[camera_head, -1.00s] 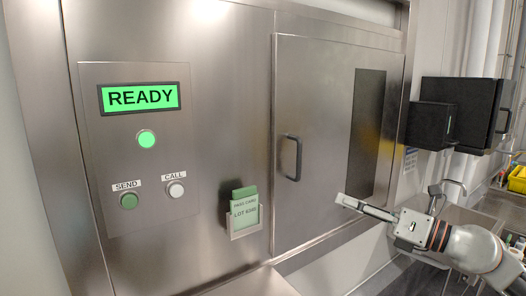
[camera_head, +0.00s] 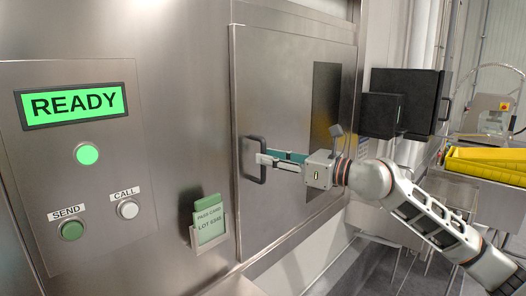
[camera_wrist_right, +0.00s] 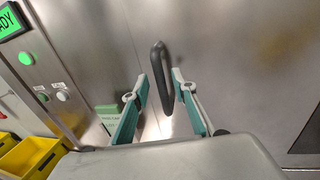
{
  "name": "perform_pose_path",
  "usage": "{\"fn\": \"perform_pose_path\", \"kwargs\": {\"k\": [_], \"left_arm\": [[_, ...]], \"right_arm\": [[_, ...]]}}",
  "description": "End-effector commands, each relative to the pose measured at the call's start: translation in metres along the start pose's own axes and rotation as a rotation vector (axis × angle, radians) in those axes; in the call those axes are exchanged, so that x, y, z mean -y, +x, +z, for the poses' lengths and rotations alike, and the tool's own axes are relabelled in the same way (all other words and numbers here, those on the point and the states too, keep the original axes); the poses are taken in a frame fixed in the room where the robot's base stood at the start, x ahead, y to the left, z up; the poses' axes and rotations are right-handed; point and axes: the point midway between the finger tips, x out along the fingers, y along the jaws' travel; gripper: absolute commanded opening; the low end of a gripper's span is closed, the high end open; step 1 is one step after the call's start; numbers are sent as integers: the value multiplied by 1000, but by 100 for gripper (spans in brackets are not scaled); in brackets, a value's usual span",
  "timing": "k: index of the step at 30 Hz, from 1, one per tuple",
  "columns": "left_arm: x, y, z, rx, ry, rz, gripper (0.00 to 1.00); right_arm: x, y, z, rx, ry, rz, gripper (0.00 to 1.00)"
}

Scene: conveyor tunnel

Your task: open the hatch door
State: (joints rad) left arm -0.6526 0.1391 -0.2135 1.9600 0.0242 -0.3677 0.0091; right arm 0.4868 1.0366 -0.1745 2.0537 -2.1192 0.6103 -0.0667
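The hatch door (camera_head: 280,85) is a steel panel with a dark window (camera_head: 326,95), and it looks closed in its frame. Its black upright handle (camera_head: 243,160) is near the door's left edge. My right gripper (camera_head: 263,157) reaches in from the right, with its fingertips at the handle. In the right wrist view the handle (camera_wrist_right: 158,70) stands between the two spread teal fingers (camera_wrist_right: 154,88), and a gap shows on both sides. The fingers are open. My left gripper is in neither view.
Left of the door is a panel with a lit READY display (camera_head: 74,105) and SEND (camera_head: 70,230) and CALL (camera_head: 127,209) buttons. A black box (camera_head: 405,95) and yellow bins (camera_head: 485,165) are at right.

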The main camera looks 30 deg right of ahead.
Motion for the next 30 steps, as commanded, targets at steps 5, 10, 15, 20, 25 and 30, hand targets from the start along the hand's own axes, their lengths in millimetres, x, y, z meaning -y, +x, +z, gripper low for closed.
{"fn": "perform_pose_path", "kwargs": {"k": [5, 10, 15, 20, 25, 30], "left_arm": [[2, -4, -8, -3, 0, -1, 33], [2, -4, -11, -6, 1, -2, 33], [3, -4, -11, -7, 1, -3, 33], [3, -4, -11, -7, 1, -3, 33], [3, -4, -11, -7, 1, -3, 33], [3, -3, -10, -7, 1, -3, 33]], "right_arm": [[1, 18, 2, 2, 2, -1, 27], [0, 24, 0, 0, 0, -1, 27], [0, 24, -1, 0, 0, -1, 27], [0, 24, -1, 0, 1, -1, 0], [0, 24, -1, 0, 1, 0, 0], [0, 24, -1, 0, 2, 5, 0]]}}
